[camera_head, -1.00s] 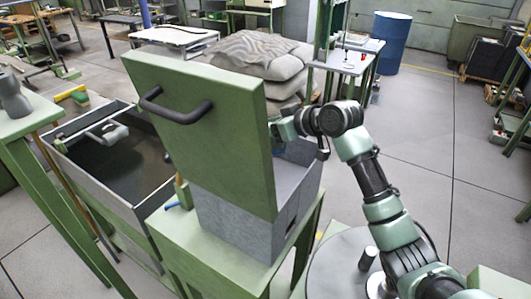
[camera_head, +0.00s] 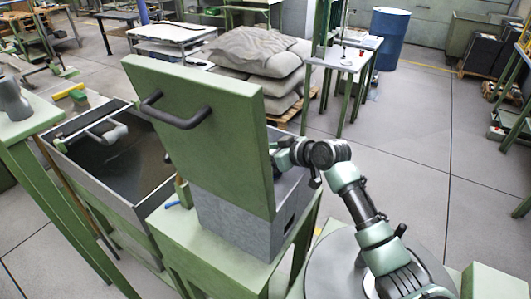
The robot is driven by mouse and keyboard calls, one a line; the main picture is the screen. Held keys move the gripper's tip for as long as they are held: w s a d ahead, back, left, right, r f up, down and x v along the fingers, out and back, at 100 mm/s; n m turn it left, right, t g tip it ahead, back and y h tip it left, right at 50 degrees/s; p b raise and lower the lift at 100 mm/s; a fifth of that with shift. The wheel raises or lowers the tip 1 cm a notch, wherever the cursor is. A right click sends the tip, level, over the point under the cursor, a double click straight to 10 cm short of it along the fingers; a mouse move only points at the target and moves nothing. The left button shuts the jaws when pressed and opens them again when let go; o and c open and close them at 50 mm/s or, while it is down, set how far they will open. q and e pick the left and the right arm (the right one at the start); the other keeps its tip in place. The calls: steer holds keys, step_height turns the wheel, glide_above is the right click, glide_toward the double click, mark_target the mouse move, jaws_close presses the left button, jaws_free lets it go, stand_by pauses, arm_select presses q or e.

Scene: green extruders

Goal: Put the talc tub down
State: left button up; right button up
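I cannot make out the talc tub in the head view. My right arm comes in from the lower right and reaches behind the raised green lid (camera_head: 205,130) of a grey box (camera_head: 240,228). The visible end of my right gripper (camera_head: 285,155) is at the lid's right edge, above the box's open side. Its fingertips, and anything between them, are hidden behind the lid. My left gripper is not in view.
The box stands on a green table (camera_head: 185,240). To its left is a dark open basin (camera_head: 120,165), and a green stand (camera_head: 30,120) holds a grey item. Behind are stacked sacks (camera_head: 258,65) and a blue barrel (camera_head: 388,38). Floor at right is mostly clear.

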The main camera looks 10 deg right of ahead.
steer(key=o, duration=1.6)
steer(key=shift+f, duration=0.1)
steer(key=shift+r, duration=0.25)
steer(key=shift+s+d, duration=0.2)
steer(key=shift+s, duration=0.05)
steer(key=b+v, duration=0.2)
steer(key=v, duration=0.9)
steer(key=shift+s, duration=0.15)
steer(key=shift+d+r, duration=0.1)
